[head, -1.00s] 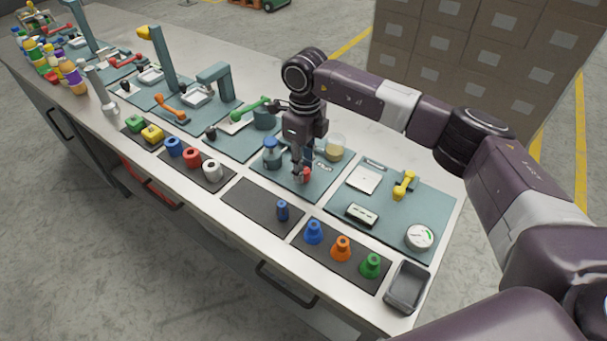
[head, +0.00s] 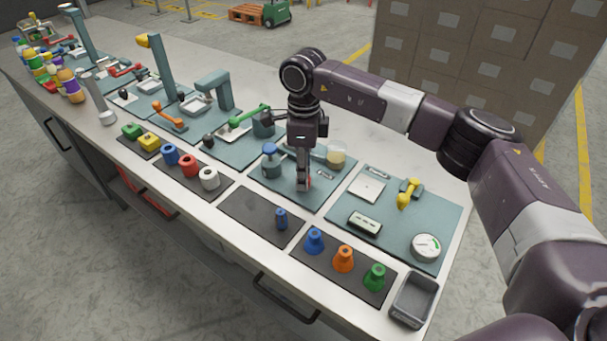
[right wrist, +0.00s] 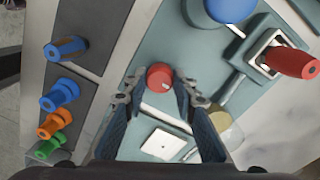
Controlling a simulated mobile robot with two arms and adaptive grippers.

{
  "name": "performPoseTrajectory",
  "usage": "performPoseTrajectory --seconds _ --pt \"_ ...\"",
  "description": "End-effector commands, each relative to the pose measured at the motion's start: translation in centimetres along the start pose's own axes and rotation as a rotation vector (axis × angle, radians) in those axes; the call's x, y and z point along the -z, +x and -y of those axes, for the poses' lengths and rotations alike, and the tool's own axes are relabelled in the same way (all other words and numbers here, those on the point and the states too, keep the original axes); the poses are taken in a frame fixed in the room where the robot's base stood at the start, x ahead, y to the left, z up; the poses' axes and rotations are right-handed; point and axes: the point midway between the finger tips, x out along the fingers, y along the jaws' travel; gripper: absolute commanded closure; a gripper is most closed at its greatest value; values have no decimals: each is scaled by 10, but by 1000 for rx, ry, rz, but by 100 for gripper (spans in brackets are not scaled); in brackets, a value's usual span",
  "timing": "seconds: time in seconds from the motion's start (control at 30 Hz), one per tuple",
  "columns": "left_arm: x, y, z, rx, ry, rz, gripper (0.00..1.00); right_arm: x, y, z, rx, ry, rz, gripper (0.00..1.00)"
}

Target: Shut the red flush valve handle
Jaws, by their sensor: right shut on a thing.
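A round red knob (right wrist: 159,78) with a small pale mark sits on the teal board (right wrist: 190,45) in the right wrist view. My right gripper (right wrist: 160,88) has one finger on each side of it and is shut on it. In the head view, the right gripper (head: 303,186) points down at the board, with a bit of red showing at its fingertips. My left gripper is out of view.
Blue, orange and green cones (head: 343,258) stand in front on a dark mat. A board with a gauge (head: 426,246) lies to the right. A grey tray (head: 413,298) sits at the corner.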

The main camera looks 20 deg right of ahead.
Motion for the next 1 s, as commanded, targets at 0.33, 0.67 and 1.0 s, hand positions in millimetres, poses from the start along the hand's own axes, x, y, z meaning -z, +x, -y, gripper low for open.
performPoseTrajectory --seconds 0.33,0.67,1.0 --pt "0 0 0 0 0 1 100 0 -1 0 2 0 0 63" --pt "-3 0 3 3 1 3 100 0 -1 0 1 0 0 57" --pt "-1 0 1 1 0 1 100 -1 -53 1 5 0 3 57"
